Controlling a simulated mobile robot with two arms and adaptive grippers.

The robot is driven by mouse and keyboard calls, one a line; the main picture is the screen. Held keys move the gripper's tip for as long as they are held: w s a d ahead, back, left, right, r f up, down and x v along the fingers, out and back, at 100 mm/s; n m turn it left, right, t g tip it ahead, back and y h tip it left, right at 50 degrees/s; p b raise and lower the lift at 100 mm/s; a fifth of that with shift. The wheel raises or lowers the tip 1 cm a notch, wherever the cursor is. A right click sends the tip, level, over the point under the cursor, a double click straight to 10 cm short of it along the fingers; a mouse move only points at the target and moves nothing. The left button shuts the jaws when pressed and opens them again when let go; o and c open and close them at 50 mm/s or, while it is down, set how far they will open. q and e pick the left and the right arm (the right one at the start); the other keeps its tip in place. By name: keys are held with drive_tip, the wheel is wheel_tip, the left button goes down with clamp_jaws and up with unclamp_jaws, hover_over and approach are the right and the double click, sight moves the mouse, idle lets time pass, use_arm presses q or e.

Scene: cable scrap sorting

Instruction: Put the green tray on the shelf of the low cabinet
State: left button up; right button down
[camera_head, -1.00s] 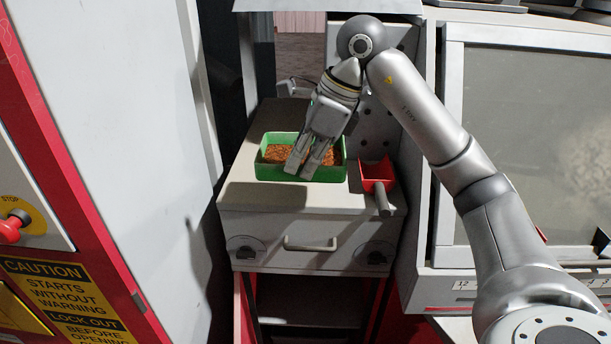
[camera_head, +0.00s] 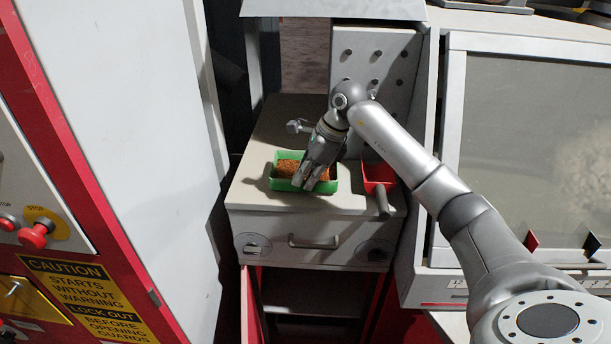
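The green tray (camera_head: 334,186), filled with orange-brown granules (camera_head: 289,168), is at the top of the low cabinet (camera_head: 250,203), left of a red scoop. Its shadow falls on the light top beside it. Whether its base touches the top cannot be told. My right gripper (camera_head: 307,183) reaches down from behind, its fingers at the tray's front wall and over the granules. It appears shut on that wall; the hand hides part of the tray. My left gripper is not in view.
The red scoop (camera_head: 378,171) with a grey handle lies just right of the tray. A perforated grey panel (camera_head: 375,60) stands behind. A white panel (camera_head: 145,110) is at the left, a framed window (camera_head: 530,130) at the right. The cabinet top is clear left of the tray.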

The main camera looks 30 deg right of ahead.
drive_tip(key=shift+f, duration=0.35)
drive_tip(key=shift+f, duration=0.15)
drive_tip(key=c, duration=1.6)
unclamp_jaws()
drive_tip(key=shift+s, duration=0.1)
drive_tip(key=shift+c, duration=0.2)
